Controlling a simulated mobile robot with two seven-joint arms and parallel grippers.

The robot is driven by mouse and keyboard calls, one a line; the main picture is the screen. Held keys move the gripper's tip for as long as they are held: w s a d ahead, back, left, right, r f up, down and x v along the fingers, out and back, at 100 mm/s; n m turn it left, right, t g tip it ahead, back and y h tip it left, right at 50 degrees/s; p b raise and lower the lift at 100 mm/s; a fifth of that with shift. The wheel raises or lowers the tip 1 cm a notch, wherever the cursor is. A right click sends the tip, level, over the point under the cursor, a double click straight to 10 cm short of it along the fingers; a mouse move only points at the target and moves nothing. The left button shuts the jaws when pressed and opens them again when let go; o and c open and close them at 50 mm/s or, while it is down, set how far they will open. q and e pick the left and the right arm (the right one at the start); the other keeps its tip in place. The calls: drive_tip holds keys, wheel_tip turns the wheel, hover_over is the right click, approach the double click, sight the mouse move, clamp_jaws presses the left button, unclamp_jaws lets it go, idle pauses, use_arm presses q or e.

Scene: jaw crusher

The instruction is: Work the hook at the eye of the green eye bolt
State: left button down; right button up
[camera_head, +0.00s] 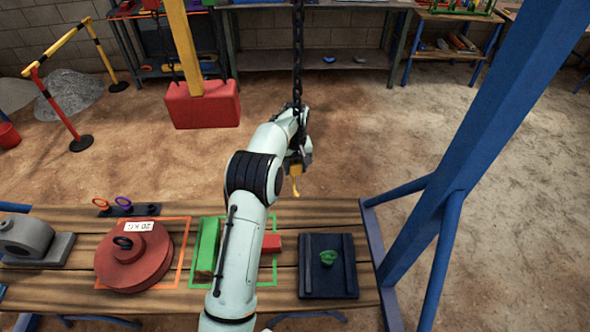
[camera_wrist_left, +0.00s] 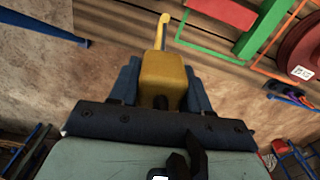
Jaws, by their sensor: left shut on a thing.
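The hook (camera_head: 296,186) hangs below a yellow block at the lower end of a dark chain (camera_head: 298,50). My left gripper (camera_head: 298,160) is shut on the yellow block of the hook. In the left wrist view the block (camera_wrist_left: 163,78) sits between my blue fingers, with the thin hook pointing away from the gripper. The green eye bolt (camera_head: 328,258) appears as a small green piece on a dark plate (camera_head: 343,288) at the right of the bench. The hook is apart from it, beyond the bench's far edge. Its eye is too small to make out clearly.
The wooden bench (camera_head: 80,224) also bears a red 20 KG disc (camera_head: 155,262) in an orange frame, a green block (camera_head: 207,246) and a red block (camera_head: 271,243). A blue post (camera_head: 480,140) rises at the right. A red block (camera_head: 203,105) hangs from a yellow beam.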

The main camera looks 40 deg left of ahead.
use_arm(q)
drive_tip(key=shift+w+a+r, duration=0.15)
drive_tip(key=shift+w+a, duration=0.25)
drive_tip(key=shift+w, duration=0.15)
drive_tip(key=shift+w+a+r, duration=0.15)
drive_tip(key=shift+w+a, duration=0.2)
drive_tip(key=shift+w, duration=0.2)
drive_tip(key=w+d+f+m+b, duration=0.1)
drive_tip(key=d+f+m+b, duration=0.1)
drive_tip(key=d+f, duration=1.2)
drive_tip(key=shift+w+d+f+b, duration=0.3)
drive_tip(key=shift+f+b, duration=0.5)
drive_tip(key=shift+f, duration=1.6)
use_arm(e)
drive_tip(key=s+f, duration=0.4)
drive_tip(key=s, duration=0.1)
drive_tip(key=shift+f+g, duration=0.35)
drive_tip(key=shift+g, duration=0.05)
idle(0.7)
use_arm(q)
drive_tip(key=shift+s, duration=0.1)
